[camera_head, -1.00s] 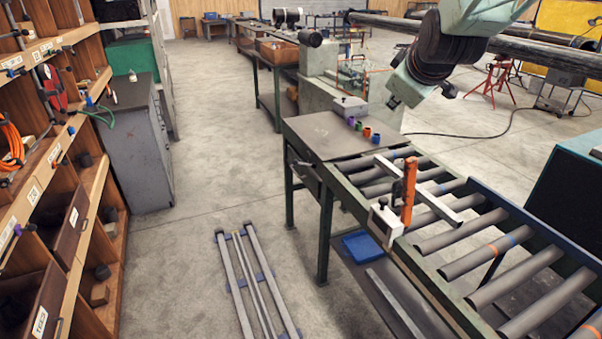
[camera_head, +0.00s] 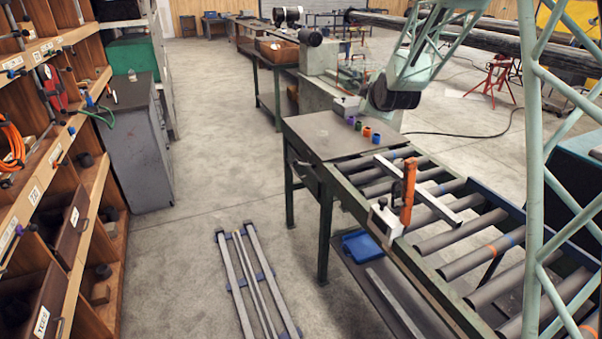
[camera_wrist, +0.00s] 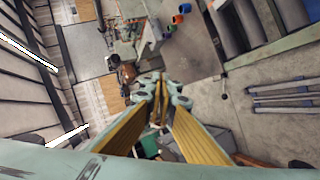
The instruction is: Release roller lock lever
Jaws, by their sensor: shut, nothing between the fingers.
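A dark lever with a round black knob (camera_wrist: 223,91) sticks out from the side of the roller bench in the wrist view. In the head view a dark handle (camera_head: 308,172) shows on the bench's left side, near the table plate.
The bench has a flat plate (camera_head: 330,135) with several small coloured sockets and a row of rollers (camera_head: 455,230). Metal rails (camera_head: 258,285) lie on the floor. Wooden shelves (camera_head: 45,190) and a grey cabinet (camera_head: 135,145) line the left.

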